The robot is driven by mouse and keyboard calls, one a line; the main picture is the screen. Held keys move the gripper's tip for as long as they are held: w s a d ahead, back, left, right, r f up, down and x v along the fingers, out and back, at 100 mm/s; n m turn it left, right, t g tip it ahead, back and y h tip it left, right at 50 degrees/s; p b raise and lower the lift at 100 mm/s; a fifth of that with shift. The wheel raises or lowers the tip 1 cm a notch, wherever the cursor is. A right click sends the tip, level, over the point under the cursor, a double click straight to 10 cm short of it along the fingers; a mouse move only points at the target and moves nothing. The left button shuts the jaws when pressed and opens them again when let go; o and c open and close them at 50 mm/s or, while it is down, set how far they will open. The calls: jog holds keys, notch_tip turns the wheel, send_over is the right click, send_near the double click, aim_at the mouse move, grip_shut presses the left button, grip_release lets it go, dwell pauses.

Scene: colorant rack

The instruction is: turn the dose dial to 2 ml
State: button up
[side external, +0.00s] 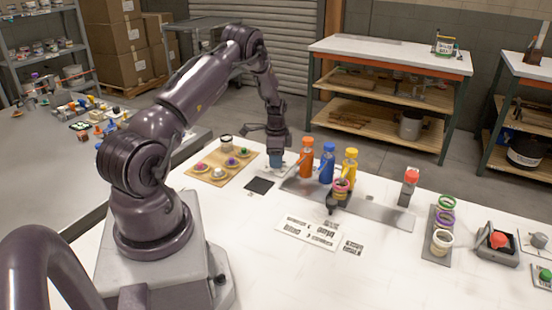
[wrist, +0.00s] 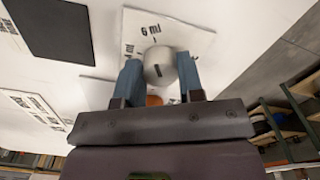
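The dose dial is a pale grey round knob (wrist: 160,62) on a white plate (wrist: 195,38) in the wrist view. The plate carries the print "6 ml" with a short tick just beyond the knob. A short dark mark shows on the knob; I cannot tell which value it points to. My gripper (wrist: 160,75) has its two blue fingers on either side of the knob, and they appear to touch it. In the side view my gripper (side external: 277,160) points down at the back of the table and hides the dial.
Orange (side external: 306,157), blue (side external: 327,163) and yellow (side external: 350,165) bottles stand close right of my gripper. A wooden board (side external: 208,178) with pots lies left. A black pad (side external: 259,185) and printed cards (side external: 310,232) lie in front. The front table area is mostly clear.

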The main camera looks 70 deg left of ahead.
jog(key=shift+c, duration=1.4)
jog(key=n, duration=0.5)
jog(key=shift+n, duration=0.4)
jog(key=n, duration=0.6)
jog(key=shift+d, duration=0.15)
jog(key=n, duration=0.6)
jog(key=shift+w+n, duration=0.1)
jog(key=shift+n, duration=0.2)
jog(key=n, duration=0.5)
jog(key=shift+n, duration=0.4)
jog(key=o, duration=0.9)
